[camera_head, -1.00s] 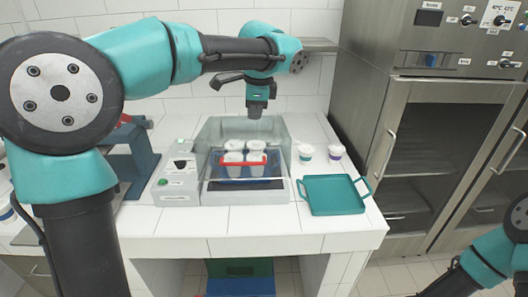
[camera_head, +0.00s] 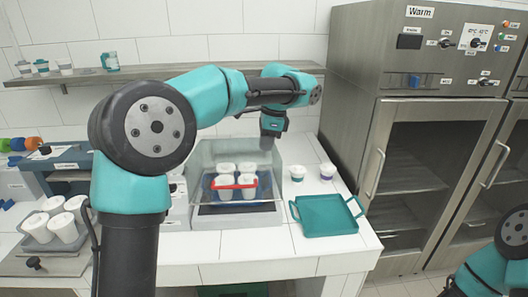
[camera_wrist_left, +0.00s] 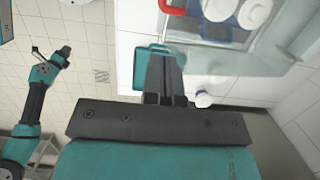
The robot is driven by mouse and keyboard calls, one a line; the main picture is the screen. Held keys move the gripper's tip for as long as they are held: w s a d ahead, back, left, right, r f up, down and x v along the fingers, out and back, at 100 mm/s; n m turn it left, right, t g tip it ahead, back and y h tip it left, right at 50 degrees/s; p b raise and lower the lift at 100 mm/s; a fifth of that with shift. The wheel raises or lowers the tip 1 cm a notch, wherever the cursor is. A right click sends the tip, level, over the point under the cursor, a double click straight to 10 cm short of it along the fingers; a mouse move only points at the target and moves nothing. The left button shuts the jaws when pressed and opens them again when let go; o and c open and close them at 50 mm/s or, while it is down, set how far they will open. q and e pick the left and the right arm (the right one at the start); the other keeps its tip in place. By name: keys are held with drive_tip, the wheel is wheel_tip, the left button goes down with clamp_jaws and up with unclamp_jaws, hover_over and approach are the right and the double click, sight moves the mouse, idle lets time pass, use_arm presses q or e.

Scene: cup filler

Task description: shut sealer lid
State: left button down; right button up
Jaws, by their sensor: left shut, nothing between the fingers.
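The sealer (camera_head: 205,218) stands on the white counter with a clear lid (camera_head: 205,158) over its back and sides. I cannot tell exactly how far the lid is tilted. Inside, several white cups (camera_head: 226,184) sit in a blue tray with a red handle (camera_head: 235,186). In the head view, my left gripper (camera_head: 268,142) points down at the lid's upper right back corner; contact is unclear. In the left wrist view, its fingers (camera_wrist_left: 165,98) are together and empty, beside the clear panel (camera_wrist_left: 240,60). My right gripper (camera_wrist_left: 65,51) shows small in the left wrist view, its fingers too small to judge.
A teal tray (camera_head: 328,216) lies right of the sealer. Two small cups, one teal-banded (camera_head: 297,173) and one purple-banded (camera_head: 327,171), stand behind it. A steel warming cabinet (camera_head: 410,180) stands at the right. White cups on a grey tray (camera_head: 40,240) are at the left.

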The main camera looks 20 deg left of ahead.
sight(257, 184)
use_arm(q)
drive_tip(key=f, duration=0.4)
drive_tip(key=a+f, duration=0.1)
drive_tip(key=f, duration=0.3)
drive_tip(key=s+a+f, duration=0.1)
drive_tip(key=f, duration=0.3)
drive_tip(key=shift+a+f, duration=0.15)
drive_tip(key=shift+f, duration=0.05)
